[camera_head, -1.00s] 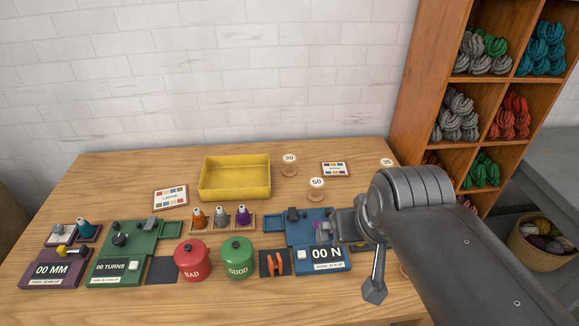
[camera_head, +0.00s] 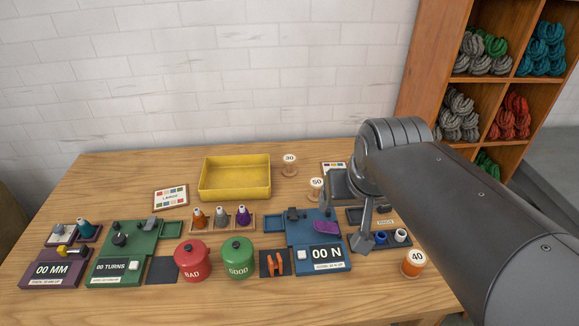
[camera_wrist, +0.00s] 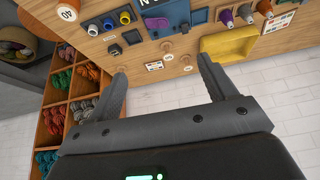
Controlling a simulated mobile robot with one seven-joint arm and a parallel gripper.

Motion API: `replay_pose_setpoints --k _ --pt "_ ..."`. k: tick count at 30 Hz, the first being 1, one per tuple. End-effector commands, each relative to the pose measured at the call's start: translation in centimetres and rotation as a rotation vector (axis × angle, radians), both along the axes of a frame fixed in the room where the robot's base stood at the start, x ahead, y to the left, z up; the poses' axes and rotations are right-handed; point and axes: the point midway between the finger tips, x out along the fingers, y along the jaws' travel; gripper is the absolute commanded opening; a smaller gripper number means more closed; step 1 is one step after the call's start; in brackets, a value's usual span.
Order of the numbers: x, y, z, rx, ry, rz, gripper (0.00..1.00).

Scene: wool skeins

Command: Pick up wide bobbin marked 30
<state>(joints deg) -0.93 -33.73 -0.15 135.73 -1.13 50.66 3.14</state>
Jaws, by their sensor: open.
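The bobbin whose top looks marked 30 (camera_head: 289,163) stands upright at the back of the table, right of the yellow tray. It seems to show in the wrist view (camera_wrist: 187,62), its mark unreadable there. A bobbin marked 50 (camera_head: 316,188) stands in front of it, partly beside my arm. An orange bobbin marked 40 (camera_head: 413,263) stands at the front right and in the wrist view (camera_wrist: 67,13). My gripper (camera_wrist: 161,67) is open and empty, above the table's back right part. Another pale bobbin (camera_wrist: 119,70) is by its left fingertip in the wrist view.
The yellow tray (camera_head: 235,192) is left of the bobbins. A blue device (camera_head: 318,259), a green device (camera_head: 122,267), a red pot (camera_head: 192,261) and a green pot (camera_head: 237,258) fill the front. The wool shelf (camera_head: 445,75) rises at the right.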

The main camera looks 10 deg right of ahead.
Motion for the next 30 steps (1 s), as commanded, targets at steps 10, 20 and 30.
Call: replay_pose_setpoints --k 10,20,30 --pt "11.9 0.6 1.6 0.009 0.031 -0.060 0.77" --pt "23.5 1.8 -0.6 0.012 0.052 -0.116 0.77" --pt "34.8 3.8 -6.6 0.012 0.070 -0.168 0.77"
